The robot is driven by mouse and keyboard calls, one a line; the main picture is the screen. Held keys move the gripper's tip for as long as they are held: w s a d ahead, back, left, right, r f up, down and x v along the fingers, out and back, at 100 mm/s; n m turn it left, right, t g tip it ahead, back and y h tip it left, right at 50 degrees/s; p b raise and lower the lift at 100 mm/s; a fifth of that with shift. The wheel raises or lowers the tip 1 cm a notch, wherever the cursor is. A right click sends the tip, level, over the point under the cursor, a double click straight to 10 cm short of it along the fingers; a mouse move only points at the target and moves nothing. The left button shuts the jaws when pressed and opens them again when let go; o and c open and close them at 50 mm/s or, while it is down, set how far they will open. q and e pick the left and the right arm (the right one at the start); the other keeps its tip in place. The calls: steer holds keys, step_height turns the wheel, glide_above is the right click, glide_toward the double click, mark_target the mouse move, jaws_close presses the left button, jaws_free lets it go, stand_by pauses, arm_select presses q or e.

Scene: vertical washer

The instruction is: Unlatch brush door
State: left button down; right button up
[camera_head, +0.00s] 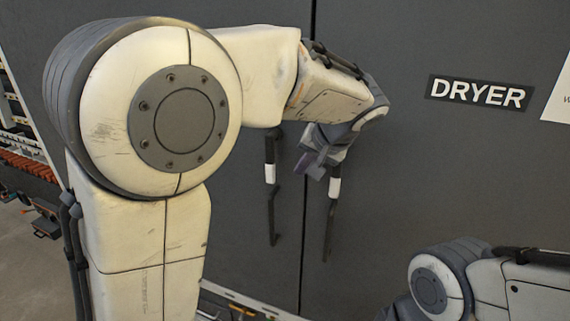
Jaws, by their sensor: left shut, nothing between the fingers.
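The grey doors of the machine (410,190) fill the middle and right of the head view, split by a vertical dark seam. Two dark upright handles with white bands stand on either side of the seam: the left handle (270,174) and the right handle (334,188). My left gripper (312,168) is shut and empty, in front of the doors between the upper parts of the two handles. It looks closer to the right handle and overlaps its top; I cannot tell if it touches. My right arm shows at the lower right, with its gripper out of view.
A black "DRYER" label (478,93) is on the right door, with part of a white sheet (557,95) at the right edge. Shelving with orange parts (28,163) stands at the far left beside bare floor (28,270). A light rail runs along the bottom.

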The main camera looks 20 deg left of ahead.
mark_target(283, 168)
arm_select(q)
steer(key=a+p, duration=0.1)
steer(key=a+f, duration=0.1)
steer(key=a, duration=0.1)
steer(key=w+a+f+p, duration=0.1)
steer(key=a, duration=0.1)
steer(key=shift+p, duration=0.3)
steer(key=shift+w, duration=0.1)
